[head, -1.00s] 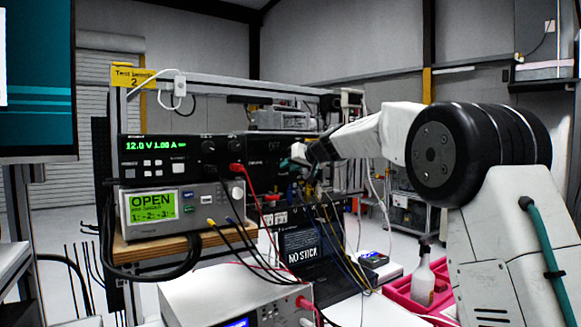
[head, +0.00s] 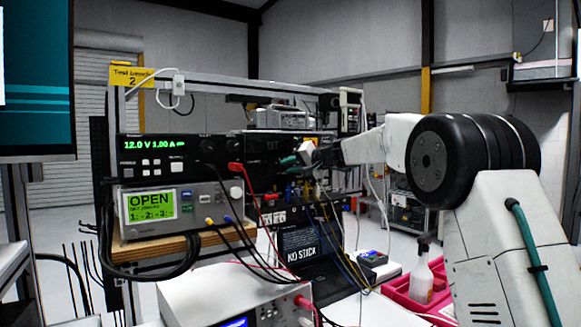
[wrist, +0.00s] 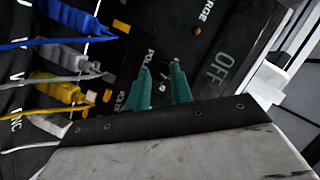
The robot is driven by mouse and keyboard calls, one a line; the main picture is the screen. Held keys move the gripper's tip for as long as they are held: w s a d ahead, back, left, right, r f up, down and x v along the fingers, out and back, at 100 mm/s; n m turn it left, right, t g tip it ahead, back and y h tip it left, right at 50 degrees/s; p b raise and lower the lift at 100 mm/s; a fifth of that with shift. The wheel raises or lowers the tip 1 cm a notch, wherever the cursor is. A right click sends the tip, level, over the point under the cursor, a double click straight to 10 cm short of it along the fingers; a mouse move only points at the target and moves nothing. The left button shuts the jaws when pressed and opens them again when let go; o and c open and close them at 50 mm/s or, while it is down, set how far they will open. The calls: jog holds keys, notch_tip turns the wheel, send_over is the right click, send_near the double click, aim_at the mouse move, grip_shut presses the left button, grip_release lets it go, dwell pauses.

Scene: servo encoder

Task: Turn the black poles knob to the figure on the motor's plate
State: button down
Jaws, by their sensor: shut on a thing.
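My gripper (wrist: 161,78) has two green fingertips. In the wrist view they close from both sides on the small dark poles knob (wrist: 162,87), beside lettering that starts "POL". The knob is mostly hidden between the fingers, with a pale mark showing. The black panel (wrist: 195,45) around it carries a display (wrist: 222,68) reading "OFF". In the head view my gripper (head: 290,161) reaches the front of the dark unit right of the power supply. The knob is too small to make out there. I cannot pick out the motor's plate.
Blue plugs (wrist: 82,18) and yellow plugs (wrist: 55,90) with leads sit close left of the fingers. The power supply (head: 165,155) reads 12.0 V 1.00 A; the meter (head: 152,204) below reads OPEN. A pink tray (head: 405,290) with a spray bottle (head: 421,277) is at right.

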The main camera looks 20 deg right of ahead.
jog(key=shift+f, duration=0.1)
dwell(0.3)
jog(key=c, duration=1.2)
grip_release()
jog(key=shift+c, duration=0.2)
jog(key=v, duration=0.8)
jog(key=shift+w, duration=0.1)
